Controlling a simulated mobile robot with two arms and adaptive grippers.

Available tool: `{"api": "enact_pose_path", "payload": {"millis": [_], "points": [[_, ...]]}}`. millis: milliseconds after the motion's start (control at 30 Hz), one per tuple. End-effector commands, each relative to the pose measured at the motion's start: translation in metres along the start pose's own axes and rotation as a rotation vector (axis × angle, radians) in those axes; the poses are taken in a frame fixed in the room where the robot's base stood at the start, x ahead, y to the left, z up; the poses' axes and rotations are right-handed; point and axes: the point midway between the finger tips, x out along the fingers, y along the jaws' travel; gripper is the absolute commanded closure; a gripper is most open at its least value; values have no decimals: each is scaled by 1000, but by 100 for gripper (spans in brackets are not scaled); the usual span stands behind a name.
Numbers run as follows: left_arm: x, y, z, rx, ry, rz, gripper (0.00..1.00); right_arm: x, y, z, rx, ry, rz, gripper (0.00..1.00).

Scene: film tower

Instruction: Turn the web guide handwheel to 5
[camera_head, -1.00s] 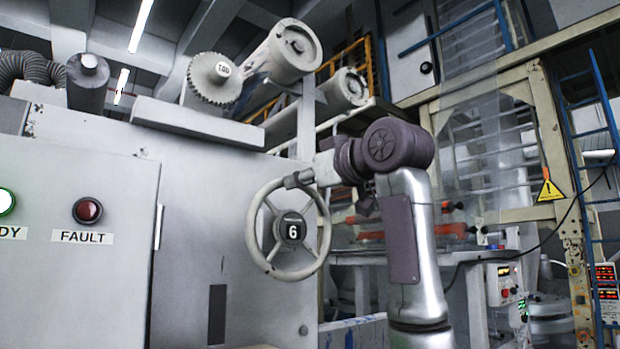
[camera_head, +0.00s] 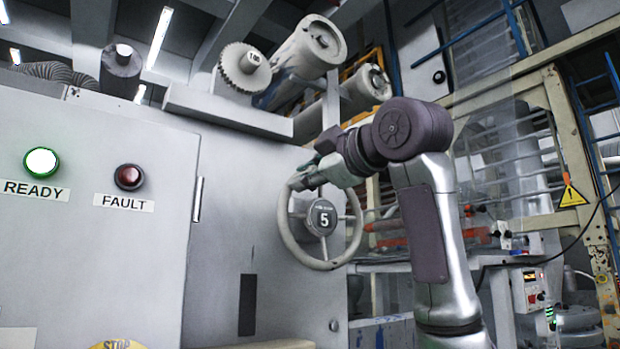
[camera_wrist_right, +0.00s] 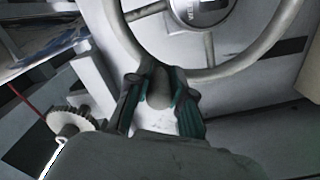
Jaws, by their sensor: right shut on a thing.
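The web guide handwheel (camera_head: 288,236) is a pale grey spoked wheel on the front of the grey machine cabinet. Its dark round hub (camera_head: 322,217) shows the number 5. My right gripper (camera_head: 299,182) is at the upper left of the rim, shut on a grip there. In the right wrist view, the two fingers of the right gripper (camera_wrist_right: 158,92) close around a rounded grey handle at the rim (camera_wrist_right: 240,62). Part of the hub shows at the top of that view, its number not readable. My left gripper is not in view.
The cabinet door at left carries a lit green READY lamp (camera_head: 41,162) and a dark red FAULT lamp (camera_head: 129,177). A toothed wheel (camera_head: 244,68) and rollers (camera_head: 318,45) sit above. A yellow warning sign (camera_head: 572,194) hangs at right.

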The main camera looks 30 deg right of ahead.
Motion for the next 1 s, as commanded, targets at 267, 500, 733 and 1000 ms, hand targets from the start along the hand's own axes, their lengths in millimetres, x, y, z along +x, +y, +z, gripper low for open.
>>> {"api": "enact_pose_path", "payload": {"millis": [267,500,733,1000], "points": [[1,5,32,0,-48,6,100,1,-14,-1,-136,-3,-5,100],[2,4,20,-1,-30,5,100,0,-17,-1,-183,-2,-6,100],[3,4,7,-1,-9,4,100,0,-18,-1,-189,-2,-5,100],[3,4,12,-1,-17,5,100,0,-18,-1,-188,-2,-5,68]]}}
